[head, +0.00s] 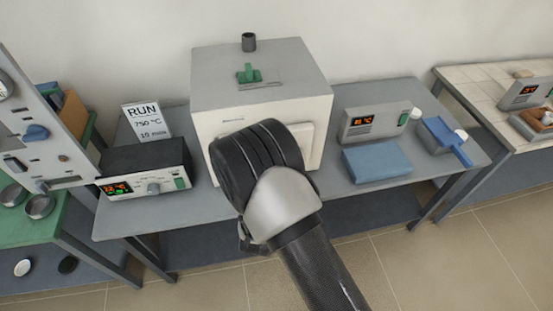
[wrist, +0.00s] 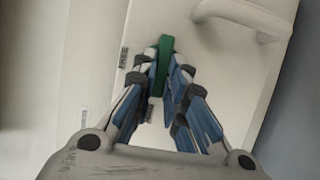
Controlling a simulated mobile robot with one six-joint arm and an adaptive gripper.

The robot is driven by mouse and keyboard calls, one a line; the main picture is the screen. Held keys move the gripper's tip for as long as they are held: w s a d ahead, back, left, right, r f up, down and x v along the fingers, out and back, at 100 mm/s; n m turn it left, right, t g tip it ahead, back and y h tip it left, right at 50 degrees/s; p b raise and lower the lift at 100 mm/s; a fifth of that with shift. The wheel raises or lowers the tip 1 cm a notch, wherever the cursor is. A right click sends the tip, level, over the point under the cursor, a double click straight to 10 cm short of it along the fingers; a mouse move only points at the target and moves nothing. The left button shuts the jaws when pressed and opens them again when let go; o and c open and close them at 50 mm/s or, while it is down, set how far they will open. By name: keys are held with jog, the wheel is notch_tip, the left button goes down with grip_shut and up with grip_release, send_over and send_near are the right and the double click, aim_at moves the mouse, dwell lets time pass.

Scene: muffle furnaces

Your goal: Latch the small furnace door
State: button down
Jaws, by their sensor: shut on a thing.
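The small furnace (head: 262,75) is a pale box with a grey top on the middle table. Its door (head: 307,140) faces me, mostly hidden behind my arm. In the wrist view the door (wrist: 225,75) is a white panel that looks close against the furnace front, with a pale curved handle (wrist: 242,16) at the upper right. A green latch lever (wrist: 166,46) stands near the door's left edge, beside a small label reading FREE. My gripper (wrist: 164,68) has its blue-sided fingers shut on the lever. Its lower part is hidden between the fingers. In the head view my fingers are hidden.
A controller box (head: 146,170) and a RUN sign (head: 146,121) stand left of the furnace. A grey display unit (head: 376,122), a blue block (head: 376,163) and a blue scoop (head: 444,138) are to the right. A grey panel (head: 40,125) stands at far left.

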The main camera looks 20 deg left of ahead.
dwell(0.4)
jog(key=c, duration=1.6)
grip_release()
jog(key=s+d, duration=0.2)
jog(key=s, duration=0.9)
jog(key=shift+s, duration=0.4)
